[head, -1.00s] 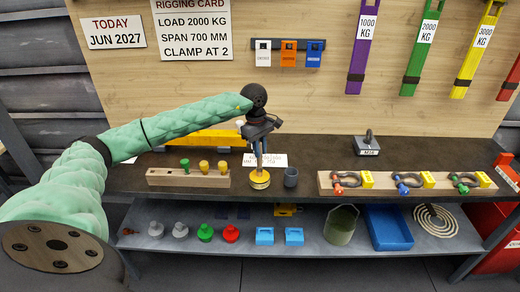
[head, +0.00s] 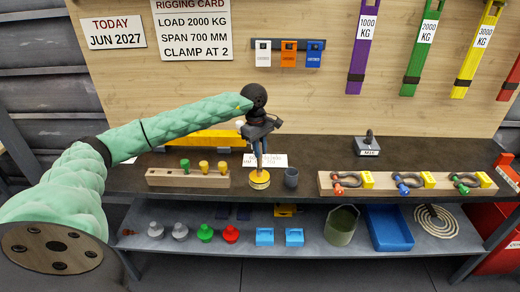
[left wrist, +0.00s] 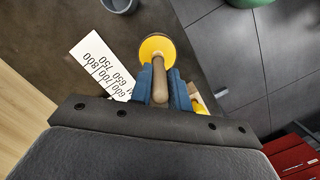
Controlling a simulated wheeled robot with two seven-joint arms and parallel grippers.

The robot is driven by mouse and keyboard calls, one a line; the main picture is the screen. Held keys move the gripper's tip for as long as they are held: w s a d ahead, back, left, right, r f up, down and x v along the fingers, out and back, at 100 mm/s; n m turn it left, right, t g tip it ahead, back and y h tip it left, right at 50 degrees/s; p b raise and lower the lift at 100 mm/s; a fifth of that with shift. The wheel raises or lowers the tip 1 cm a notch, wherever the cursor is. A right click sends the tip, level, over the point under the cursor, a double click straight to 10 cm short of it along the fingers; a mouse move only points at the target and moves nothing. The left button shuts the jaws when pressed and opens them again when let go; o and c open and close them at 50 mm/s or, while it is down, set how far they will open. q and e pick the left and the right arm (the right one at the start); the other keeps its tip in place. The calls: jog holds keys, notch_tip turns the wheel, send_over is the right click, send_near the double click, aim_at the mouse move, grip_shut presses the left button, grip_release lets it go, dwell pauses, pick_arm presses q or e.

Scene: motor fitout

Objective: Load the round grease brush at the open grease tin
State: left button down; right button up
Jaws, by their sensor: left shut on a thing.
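My left gripper (head: 260,150) points down over the yellow grease tin (head: 259,181) on the dark bench top. In the left wrist view its blue fingers (left wrist: 165,90) are shut on the wooden handle of the round grease brush (left wrist: 160,83). The handle stands roughly upright, in line with the round yellow tin (left wrist: 157,45). The brush head is hidden, so I cannot tell how deep it sits or whether it touches the grease. My right gripper is in neither view.
A grey cup (head: 291,177) stands close to the right of the tin. A wooden block (head: 188,178) with green and yellow knobs is to the left. A printed card (left wrist: 103,68) lies behind. A shackle board (head: 400,193) is further right. Bare bench lies between cup and board.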

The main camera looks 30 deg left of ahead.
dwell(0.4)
pick_arm(q)
jog(key=shift+r+p, duration=0.45)
jog(key=shift+r, duration=3.05)
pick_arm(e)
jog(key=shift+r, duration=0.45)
